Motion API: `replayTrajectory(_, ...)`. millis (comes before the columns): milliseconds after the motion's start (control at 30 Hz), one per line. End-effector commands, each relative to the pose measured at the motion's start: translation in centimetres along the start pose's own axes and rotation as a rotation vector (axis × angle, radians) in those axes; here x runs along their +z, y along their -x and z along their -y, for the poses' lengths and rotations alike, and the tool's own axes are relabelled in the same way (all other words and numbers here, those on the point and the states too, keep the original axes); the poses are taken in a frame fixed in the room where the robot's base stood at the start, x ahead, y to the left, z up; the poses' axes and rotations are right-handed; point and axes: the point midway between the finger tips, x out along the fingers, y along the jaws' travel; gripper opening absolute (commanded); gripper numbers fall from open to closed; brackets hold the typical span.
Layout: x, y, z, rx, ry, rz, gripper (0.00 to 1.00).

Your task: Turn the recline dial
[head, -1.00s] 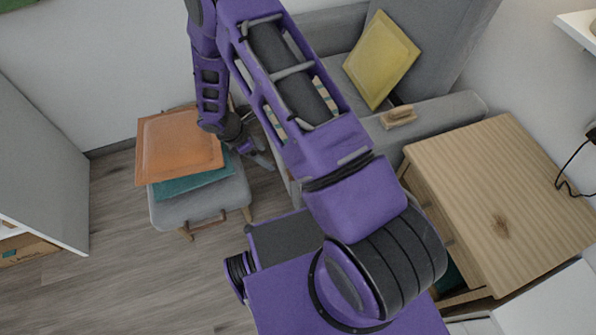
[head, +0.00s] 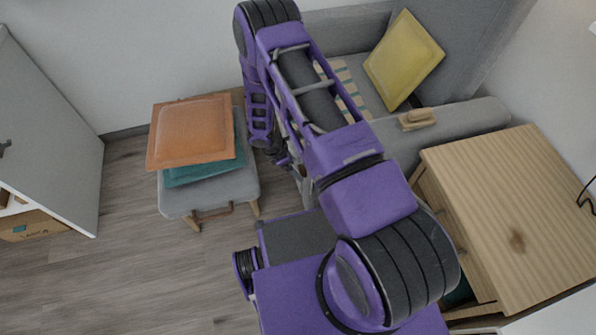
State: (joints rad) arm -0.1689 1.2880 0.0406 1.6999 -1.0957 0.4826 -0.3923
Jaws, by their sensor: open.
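I cannot make out the recline dial in the head view. The grey armchair (head: 465,120) stands against the back wall, and my purple arm covers much of its left and front side. My gripper (head: 293,163) points down beside the armchair's near left side, behind my forearm. It is small and partly hidden, but it is open, and I see nothing held in it. I cannot tell whether it touches the armchair.
A yellow cushion (head: 403,60) leans in the armchair, and a wooden object (head: 417,119) lies on its armrest. A stool (head: 207,195) with orange (head: 193,132) and teal (head: 200,171) cushions stands left of my gripper. A wooden cabinet (head: 500,185) is at right. Open floor lies front left.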

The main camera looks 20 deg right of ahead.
Motion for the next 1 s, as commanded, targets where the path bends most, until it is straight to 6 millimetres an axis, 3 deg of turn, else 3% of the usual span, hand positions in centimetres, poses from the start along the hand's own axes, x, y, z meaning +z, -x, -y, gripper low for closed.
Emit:
replayTrajectory(200,0.0,-2.6,0.0,0.0,-0.001,-0.001,0.87)
replayTrajectory(567,0.0,-3.1,0.0,0.0,0.0,-0.001,0.87)
replayTrajectory(1000,0.0,-3.1,0.0,0.0,0.0,-0.001,0.1)
